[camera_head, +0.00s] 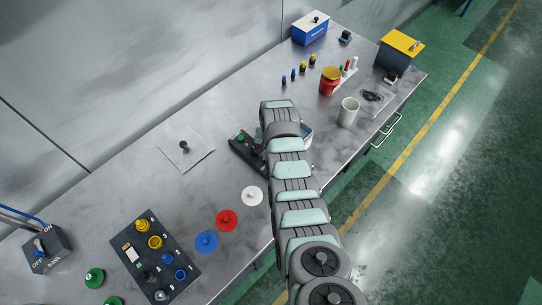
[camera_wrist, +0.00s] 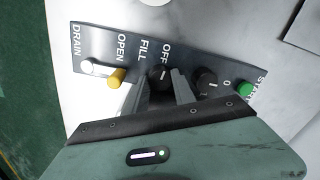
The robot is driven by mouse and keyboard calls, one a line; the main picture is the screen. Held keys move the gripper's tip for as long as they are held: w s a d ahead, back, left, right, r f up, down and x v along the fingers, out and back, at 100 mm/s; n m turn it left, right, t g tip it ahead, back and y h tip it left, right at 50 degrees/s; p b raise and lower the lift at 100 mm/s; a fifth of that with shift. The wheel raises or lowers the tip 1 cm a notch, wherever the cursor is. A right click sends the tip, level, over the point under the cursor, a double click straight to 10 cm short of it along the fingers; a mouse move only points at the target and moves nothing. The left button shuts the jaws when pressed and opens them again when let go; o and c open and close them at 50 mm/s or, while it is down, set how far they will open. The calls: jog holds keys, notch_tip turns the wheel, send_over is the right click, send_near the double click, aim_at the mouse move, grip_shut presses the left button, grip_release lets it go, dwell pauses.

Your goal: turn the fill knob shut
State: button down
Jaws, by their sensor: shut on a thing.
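In the wrist view a dark control panel (camera_wrist: 92,52) carries the labels DRAIN, OPEN, FILL, OFF and START. The black fill knob (camera_wrist: 161,74) sits by the FILL and OFF lettering, with a small pale mark on its face. My gripper (camera_wrist: 159,81) has a finger on each side of this knob and is shut on it. The knob's lower part is hidden between the fingers. In the head view the panel (camera_head: 243,147) shows only partly beside my arm, which hides the knob and fingers.
A second black knob (camera_wrist: 207,80) and a green button (camera_wrist: 244,89) stand to the right. A white cup (camera_head: 348,112) and a white disc (camera_head: 252,196) are on the bench nearby.

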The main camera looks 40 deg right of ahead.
dwell(0.4)
jog(key=c, duration=1)
grip_release()
jog(key=shift+c, duration=0.2)
jog(key=shift+s+m+p, duration=0.1)
jog(key=shift+m+p, duration=0.2)
jog(key=shift+m, duration=0.2)
jog(key=shift+r+m+p, duration=0.1)
jog(key=shift+m+p, duration=0.25)
jog(key=shift+m, duration=0.75)
jog(key=m, duration=0.4)
jog(key=shift+f, duration=0.2)
